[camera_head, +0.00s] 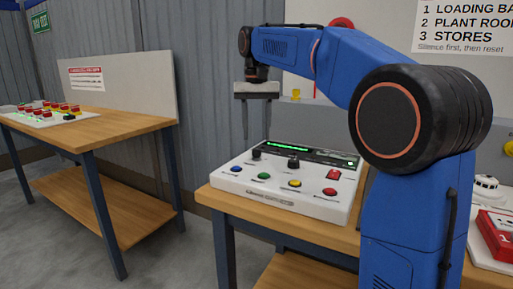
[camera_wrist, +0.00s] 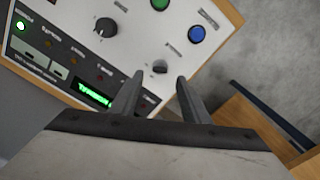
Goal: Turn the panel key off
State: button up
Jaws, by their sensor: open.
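The white control panel (camera_head: 290,193) sits on a wooden table. The panel key (camera_head: 256,154) looks like a small dark knob at its back left, behind the blue button. In the wrist view the key (camera_wrist: 160,67) shows just beyond and between my fingertips, on a grey round base. Its label is too blurred to read. My gripper (camera_head: 261,137) points down above that back-left corner, open and empty. In the wrist view my gripper's fingers (camera_wrist: 160,76) are spread with a clear gap. I cannot tell the exact height above the key.
A larger black knob (camera_head: 293,162) stands right of the key. Blue (camera_head: 236,169), green (camera_head: 264,176), yellow (camera_head: 295,183) and red (camera_head: 330,192) buttons line the front, with a red switch (camera_head: 333,174) at right. A lit green display (camera_wrist: 92,96) lies behind. Another table (camera_head: 110,130) stands left.

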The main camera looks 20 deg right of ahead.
aim_at(257, 154)
jog(key=shift+f, duration=2.8)
jog(key=c, duration=1.1)
